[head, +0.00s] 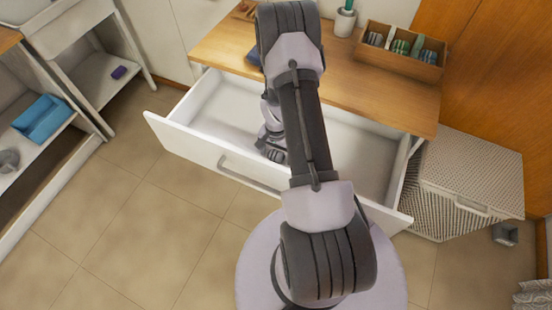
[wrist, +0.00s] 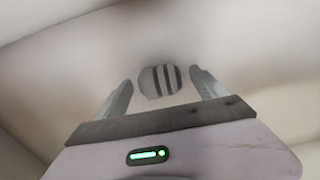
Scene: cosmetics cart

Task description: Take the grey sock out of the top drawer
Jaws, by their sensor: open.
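The top drawer (head: 225,160) is white and pulled out below the wooden top. In the wrist view, a small round grey thing with dark stripes, which looks like the rolled grey sock (wrist: 147,82), lies on the pale drawer floor. My gripper (wrist: 162,77) is open, and the sock shows between its two fingers, slightly beyond them. I cannot tell whether a finger touches it. In the head view, my arm reaches over the drawer front and down into the drawer, and it hides part of the inside; I cannot make out the sock there.
The wooden top (head: 385,88) overhangs the back of the drawer and carries an organizer box (head: 400,60) and a green-topped cup (head: 345,20). A woven basket (head: 470,170) stands at the right. A shelf unit with a blue bin (head: 42,120) stands at the left. The tiled floor between is clear.

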